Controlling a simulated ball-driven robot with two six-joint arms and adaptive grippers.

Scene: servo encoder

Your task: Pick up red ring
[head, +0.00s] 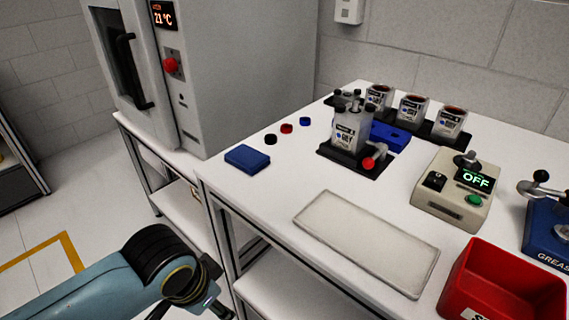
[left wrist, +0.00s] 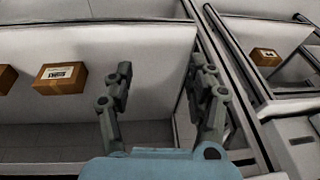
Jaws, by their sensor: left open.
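A small red ring (head: 286,128) lies flat on the white table, toward its far left edge in the head view. It sits between a black ring (head: 270,139) and a blue ring (head: 305,121). My left gripper (left wrist: 163,70) is open and empty in the left wrist view. In the head view my left arm is low at the left, in front of the table's left edge, well away from the red ring, with its fingers partly cut off by the frame. The red ring does not show in the left wrist view. My right gripper is not in view.
A blue block (head: 247,159) lies near the rings. A grey device with a red-knobbed lever (head: 350,135) stands to their right. A pale tray (head: 367,242) and a red bin (head: 505,285) are nearer. Cardboard boxes (left wrist: 62,79) show in the left wrist view.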

